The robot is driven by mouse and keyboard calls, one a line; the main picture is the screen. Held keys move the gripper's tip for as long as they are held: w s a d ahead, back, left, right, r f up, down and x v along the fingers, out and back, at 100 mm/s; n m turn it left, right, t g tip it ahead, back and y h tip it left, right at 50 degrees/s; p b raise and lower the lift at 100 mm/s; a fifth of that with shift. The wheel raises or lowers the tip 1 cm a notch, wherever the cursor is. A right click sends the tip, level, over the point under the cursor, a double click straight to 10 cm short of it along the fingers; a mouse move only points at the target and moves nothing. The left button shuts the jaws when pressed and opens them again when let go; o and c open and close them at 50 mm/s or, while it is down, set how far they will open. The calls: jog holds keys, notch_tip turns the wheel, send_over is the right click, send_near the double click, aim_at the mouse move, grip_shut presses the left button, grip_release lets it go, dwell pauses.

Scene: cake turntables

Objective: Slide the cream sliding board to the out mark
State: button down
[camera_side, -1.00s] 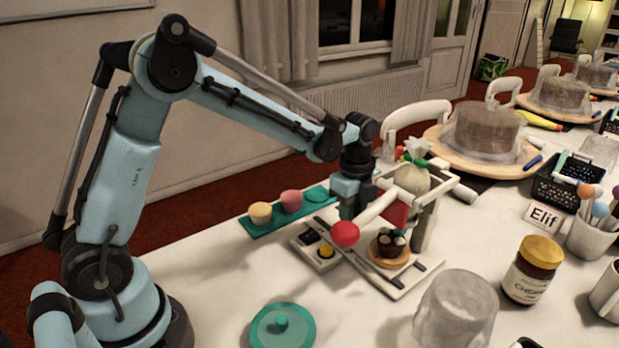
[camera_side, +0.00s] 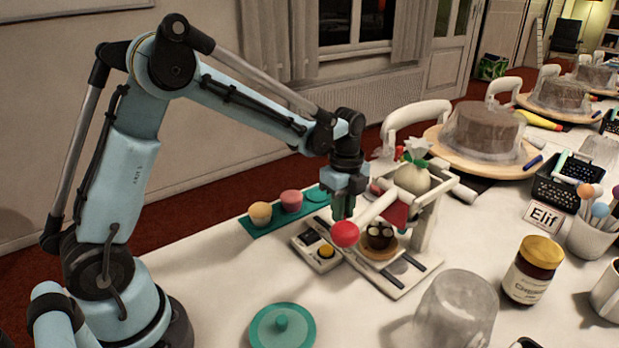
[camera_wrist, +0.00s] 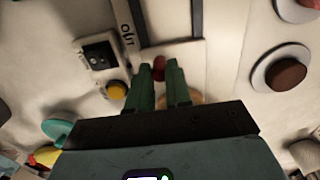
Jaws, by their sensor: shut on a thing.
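The cream sliding board (camera_side: 384,266) lies on the low stand's rails. It carries a round wooden base (camera_side: 377,251) with a small dark cake (camera_side: 379,236). My gripper (camera_side: 344,217) is down at the board's upper-left end in the side view. Its green fingers (camera_wrist: 158,68) are shut, with a red grip (camera_wrist: 159,66) showing between them in the wrist view. The contact is hidden in the side view by a red ball on a cream bar. The OUT mark (camera_wrist: 127,31) shows just beyond the fingertips, slightly left, in the wrist view.
The red ball (camera_side: 345,234) and cream bar stand close in front of my fingers. A control box with a yellow button (camera_side: 327,252) is on the left. A cupcake tray (camera_side: 262,225) lies behind it. A clear cover (camera_side: 460,312) stands front right.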

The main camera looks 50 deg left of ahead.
send_over(321, 216)
jog(key=shift+w, duration=0.1)
dwell(1.0)
jog(key=shift+a, duration=0.15)
jog(key=c, duration=1)
grip_release()
jog(key=shift+c, duration=0.2)
notch_tip(321, 216, up, 7)
jog(key=shift+d+r, duration=0.1)
jog(key=shift+d, duration=0.1)
jog(key=s+d+r+n+t, duration=0.1)
jog(key=s+d+n+t, duration=0.2)
jog(key=s+n, duration=0.4)
jog(key=s+d+r+n+t, duration=0.1)
jog(key=s+d+n+t, duration=0.3)
jog(key=n, duration=0.7)
jog(key=s+d, duration=0.2)
jog(key=s, duration=0.2)
